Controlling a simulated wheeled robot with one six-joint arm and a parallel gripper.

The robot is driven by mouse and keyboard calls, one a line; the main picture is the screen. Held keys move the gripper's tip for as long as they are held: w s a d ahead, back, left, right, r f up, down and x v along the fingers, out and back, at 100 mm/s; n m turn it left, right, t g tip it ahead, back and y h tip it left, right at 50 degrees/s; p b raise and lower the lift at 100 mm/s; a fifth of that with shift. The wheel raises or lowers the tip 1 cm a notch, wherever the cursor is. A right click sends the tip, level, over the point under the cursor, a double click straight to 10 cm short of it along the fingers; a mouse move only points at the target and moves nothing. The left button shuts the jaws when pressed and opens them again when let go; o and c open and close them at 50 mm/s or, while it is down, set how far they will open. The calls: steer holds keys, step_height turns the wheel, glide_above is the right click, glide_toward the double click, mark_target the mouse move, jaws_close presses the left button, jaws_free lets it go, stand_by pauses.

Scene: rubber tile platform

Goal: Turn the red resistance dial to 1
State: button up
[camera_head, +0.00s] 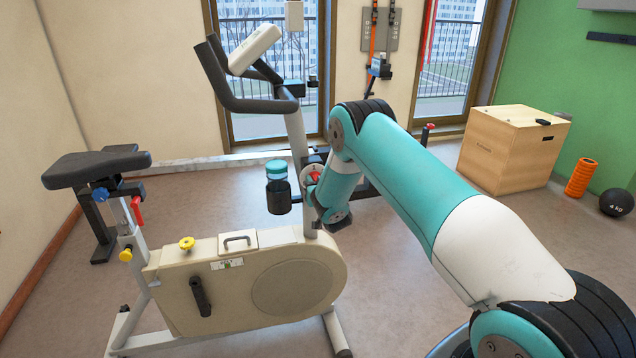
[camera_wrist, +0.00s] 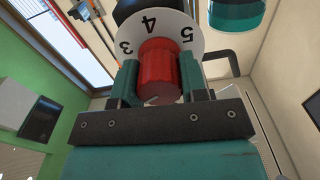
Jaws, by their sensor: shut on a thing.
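The red resistance dial (camera_wrist: 158,72) is in the middle of the wrist view, in front of a round white plate (camera_wrist: 186,20) with the numbers 3, 4 and 5 showing. The rest of the plate's scale is hidden. A small pale mark shows at the dial's near lower edge. My gripper (camera_wrist: 159,80) is shut on the dial, one teal finger on each side. In the head view a bit of red dial (camera_head: 314,176) shows on the exercise bike's post, mostly behind my wrist.
The exercise bike (camera_head: 265,285) stands at the left, its handlebar (camera_head: 240,98) above the dial. A dark bottle with a teal cap (camera_head: 277,166) is close left of my gripper. A wooden box (camera_head: 505,155), orange roller (camera_head: 580,178) and black ball (camera_head: 616,202) are at the right.

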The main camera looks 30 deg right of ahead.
stand_by(0.3)
steer(key=shift+f+n+b, duration=0.1)
steer(key=shift+n+b, duration=0.4)
steer(key=shift+n, duration=0.7)
steer(key=n, duration=0.3)
steer(key=shift+n+b, duration=0.3)
steer(key=shift+b, duration=0.05)
steer(key=n, duration=0.5)
steer(key=shift+n, duration=0.3)
steer(key=o, duration=0.9)
steer(key=shift+a, duration=0.1)
